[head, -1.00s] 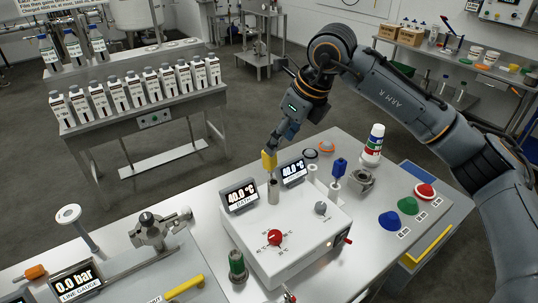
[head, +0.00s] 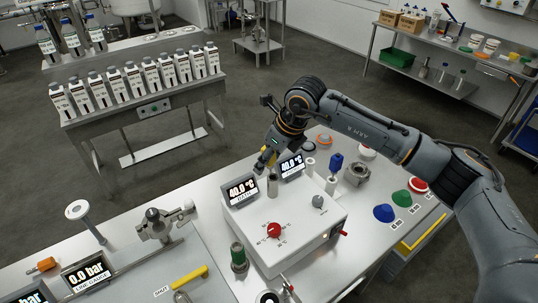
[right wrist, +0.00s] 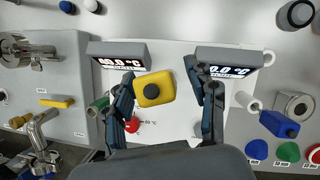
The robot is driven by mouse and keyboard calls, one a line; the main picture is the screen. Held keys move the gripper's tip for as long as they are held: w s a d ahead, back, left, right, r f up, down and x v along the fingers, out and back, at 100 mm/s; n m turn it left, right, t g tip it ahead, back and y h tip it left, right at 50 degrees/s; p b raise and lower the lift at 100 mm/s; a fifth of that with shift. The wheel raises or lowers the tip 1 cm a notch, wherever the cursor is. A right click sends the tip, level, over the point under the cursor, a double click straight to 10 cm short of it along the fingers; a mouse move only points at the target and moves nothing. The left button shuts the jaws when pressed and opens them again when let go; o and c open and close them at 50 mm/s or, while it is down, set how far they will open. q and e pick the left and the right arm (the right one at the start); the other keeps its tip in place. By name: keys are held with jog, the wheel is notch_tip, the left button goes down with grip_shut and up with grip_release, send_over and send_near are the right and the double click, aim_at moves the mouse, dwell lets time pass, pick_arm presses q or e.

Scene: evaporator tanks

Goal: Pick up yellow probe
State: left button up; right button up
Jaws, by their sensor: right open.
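The yellow probe (right wrist: 154,89) has a block-shaped yellow head with a dark round spot, seen from above in the right wrist view. In the head view only a sliver of the yellow probe (head: 261,157) shows, above a metal cylinder at the back of the white bath unit (head: 300,222). My right gripper (right wrist: 159,80) is open, with one finger on each side of the yellow head. The head is nearer the left finger in that picture, and I cannot tell whether they touch. In the head view my right gripper (head: 269,158) largely hides the probe. My left gripper is out of view.
Two temperature displays (head: 241,190) (head: 291,166) stand close around the probe. A blue-topped probe (head: 336,161) stands to the right. A line gauge (head: 86,273) is at the left.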

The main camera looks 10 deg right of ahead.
grip_shut()
jog(key=shift+r, duration=0.15)
jog(key=shift+r+b, duration=0.35)
notch_tip(320, 180, up, 10)
jog(key=b, duration=0.2)
jog(key=shift+f+b, duration=0.2)
jog(key=shift+b, duration=0.1)
notch_tip(320, 180, up, 6)
jog(key=p, duration=0.3)
jog(key=shift+r+p, duration=0.25)
jog(key=shift+p, duration=0.15)
